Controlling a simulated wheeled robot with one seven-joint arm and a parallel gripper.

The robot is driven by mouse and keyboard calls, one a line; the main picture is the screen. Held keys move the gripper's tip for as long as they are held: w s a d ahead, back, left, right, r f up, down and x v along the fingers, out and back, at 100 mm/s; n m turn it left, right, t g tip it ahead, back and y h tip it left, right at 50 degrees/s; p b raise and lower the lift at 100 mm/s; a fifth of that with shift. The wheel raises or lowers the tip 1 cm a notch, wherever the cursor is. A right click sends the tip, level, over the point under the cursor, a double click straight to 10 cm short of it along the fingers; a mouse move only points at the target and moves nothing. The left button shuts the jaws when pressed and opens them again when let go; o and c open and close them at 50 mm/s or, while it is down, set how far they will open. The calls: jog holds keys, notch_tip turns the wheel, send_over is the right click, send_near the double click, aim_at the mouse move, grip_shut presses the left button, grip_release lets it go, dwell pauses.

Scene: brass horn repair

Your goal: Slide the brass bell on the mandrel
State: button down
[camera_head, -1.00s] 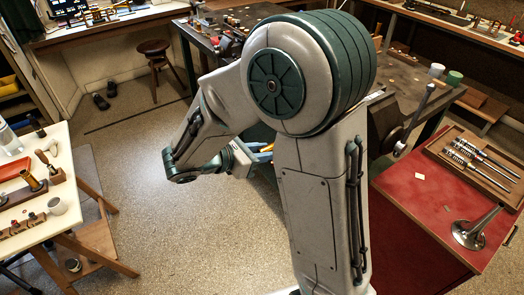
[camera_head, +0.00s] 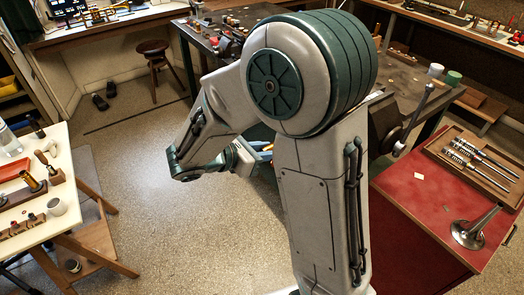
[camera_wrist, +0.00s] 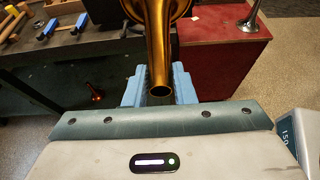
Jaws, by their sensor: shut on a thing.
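The brass bell (camera_wrist: 158,50) shows in the wrist view, its narrow open tube end toward the camera and its flare cut off by the top edge. My gripper (camera_wrist: 159,82) is shut on its tube, a blue finger on either side. A slanted grey metal rod (camera_head: 418,112), which looks like the mandrel, sticks up by a dark fixture at the workbench's near right corner. I cannot make it out clearly in the wrist view.
A red-topped cabinet (camera_head: 410,210) stands at the right with a silver flared piece (camera_head: 468,234) and a wooden tray (camera_head: 440,158) of tools. The dark workbench (camera_head: 395,75) is behind my arm. A white table (camera_head: 75,185) stands left. Floor between is open.

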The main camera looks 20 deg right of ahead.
jog(key=shift+w+d, duration=0.25)
jog(key=shift+d, duration=0.5)
jog(key=shift+w+d, duration=0.25)
jog(key=shift+d, duration=0.6)
dwell(0.5)
jog(key=shift+w+d, duration=0.5)
jog(key=shift+d, duration=1.05)
jog(key=shift+w+d, duration=0.55)
jog(key=shift+d, duration=1.05)
jog(key=shift+w+d, duration=0.5)
jog(key=shift+d, duration=1.05)
jog(key=c, duration=1.1)
grip_release()
jog(key=shift+a, duration=0.1)
jog(key=b+v, duration=0.2)
jog(key=v, duration=1.1)
jog(key=shift+s+a+r, duration=0.1)
jog(key=shift+a+r, duration=0.05)
jog(key=shift+a, duration=0.2)
